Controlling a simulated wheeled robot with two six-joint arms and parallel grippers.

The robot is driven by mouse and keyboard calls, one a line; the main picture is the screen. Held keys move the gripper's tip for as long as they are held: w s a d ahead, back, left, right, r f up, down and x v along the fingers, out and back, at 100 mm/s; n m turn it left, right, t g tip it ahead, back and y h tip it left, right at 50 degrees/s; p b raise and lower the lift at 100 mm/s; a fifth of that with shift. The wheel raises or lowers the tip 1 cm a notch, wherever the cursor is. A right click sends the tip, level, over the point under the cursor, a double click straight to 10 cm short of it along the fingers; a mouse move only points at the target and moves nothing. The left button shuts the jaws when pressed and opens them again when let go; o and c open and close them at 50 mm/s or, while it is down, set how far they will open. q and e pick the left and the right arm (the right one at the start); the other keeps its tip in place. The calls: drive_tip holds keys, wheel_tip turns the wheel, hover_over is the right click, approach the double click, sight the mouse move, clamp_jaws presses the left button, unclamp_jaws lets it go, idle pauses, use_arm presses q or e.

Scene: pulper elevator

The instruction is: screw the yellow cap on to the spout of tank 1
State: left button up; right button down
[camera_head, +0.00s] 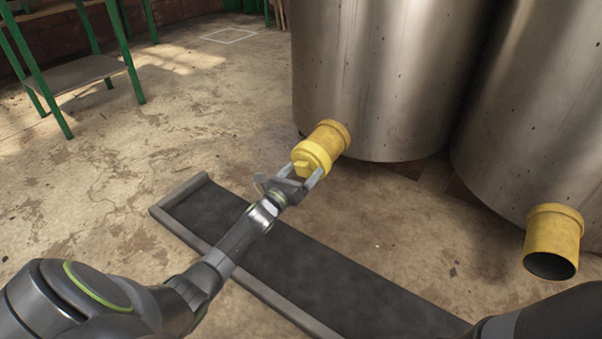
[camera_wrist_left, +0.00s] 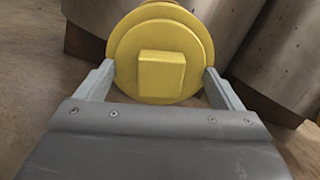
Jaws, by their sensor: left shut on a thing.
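The yellow cap (camera_head: 310,159) sits at the end of the yellow spout (camera_head: 332,135) of the left steel tank (camera_head: 375,80). My left gripper (camera_head: 299,180) is shut on the cap from the front. In the left wrist view the cap (camera_wrist_left: 161,50) faces me with its raised square knob, and the fingers of my left gripper (camera_wrist_left: 161,88) lie at its left and right edges. The cap looks in line with the spout; I cannot tell how far it is threaded. Part of my right arm shows at the lower right, but its gripper is out of view.
A second steel tank (camera_head: 545,110) at the right has an open yellow spout (camera_head: 553,240). A dark channel with a raised pale edge (camera_head: 180,190) runs across the floor below the tanks. A green metal frame (camera_head: 125,50) stands at the upper left. The floor between is clear.

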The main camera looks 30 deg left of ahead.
use_arm(q)
drive_tip(key=m, duration=0.6)
drive_tip(key=shift+m, duration=0.3)
drive_tip(key=shift+d, duration=0.1)
drive_tip(key=o, duration=0.8)
drive_tip(key=shift+o, duration=0.2)
drive_tip(key=shift+s, duration=0.1)
drive_tip(key=shift+s+a+f+p, duration=0.15)
drive_tip(key=shift+s+p, duration=0.05)
drive_tip(key=shift+s, duration=0.9)
drive_tip(key=shift+s+a+f+p, duration=0.1)
drive_tip(key=shift+s+f+p, duration=0.1)
drive_tip(key=shift+s, duration=0.85)
drive_tip(key=shift+r, duration=0.1)
